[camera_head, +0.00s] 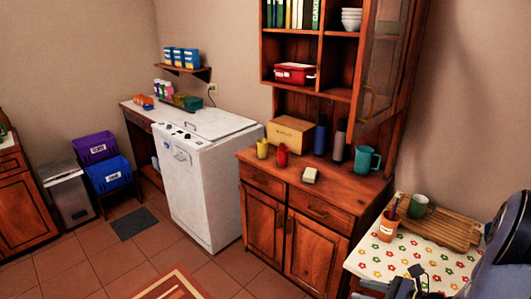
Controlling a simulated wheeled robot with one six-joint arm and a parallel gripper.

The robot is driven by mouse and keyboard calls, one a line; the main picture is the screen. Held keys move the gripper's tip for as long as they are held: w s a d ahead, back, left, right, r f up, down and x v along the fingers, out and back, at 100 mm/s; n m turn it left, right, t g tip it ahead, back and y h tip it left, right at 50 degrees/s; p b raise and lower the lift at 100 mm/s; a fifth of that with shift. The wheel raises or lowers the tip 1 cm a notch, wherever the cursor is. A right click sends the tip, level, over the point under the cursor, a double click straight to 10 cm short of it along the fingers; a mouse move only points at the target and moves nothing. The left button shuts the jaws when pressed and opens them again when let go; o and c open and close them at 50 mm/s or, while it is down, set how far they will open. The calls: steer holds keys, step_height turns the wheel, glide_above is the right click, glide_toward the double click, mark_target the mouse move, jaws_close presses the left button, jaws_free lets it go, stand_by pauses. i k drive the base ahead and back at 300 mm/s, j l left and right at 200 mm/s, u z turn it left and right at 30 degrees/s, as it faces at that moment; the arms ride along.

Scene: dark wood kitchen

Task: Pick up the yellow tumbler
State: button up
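The yellow tumbler (262,149) stands upright on the left part of the wooden cabinet's counter, in front of a cardboard box. A red tumbler (282,156) stands just to its right, apart from it. My gripper (402,283) appears as dark parts at the bottom right edge, in front of the flowered table. It is far to the right of the tumbler and much nearer to me. Its fingers are partly cut off, and I cannot tell whether they are open.
A glass door (383,75) hangs open above. A flowered table (378,262) stands front right. Tiled floor is clear before the cabinet.

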mark_target(263, 149)
steer(key=i+j+z, duration=0.1)
steer(key=i+j, duration=0.3)
steer(key=i+j+z, duration=0.15)
steer(key=i+j, duration=0.25)
steer(key=i, duration=0.15)
steer(key=i+j+z, duration=0.1)
steer(key=i+j, duration=0.35)
steer(key=i+j+z, duration=0.15)
steer(key=i+j, duration=0.3)
steer(key=i+j+z, duration=0.1)
steer(key=i+j, duration=0.3)
steer(key=j, duration=0.25)
steer(key=i+j+z, duration=0.15)
steer(key=i+j, duration=0.25)
steer(key=j, duration=0.2)
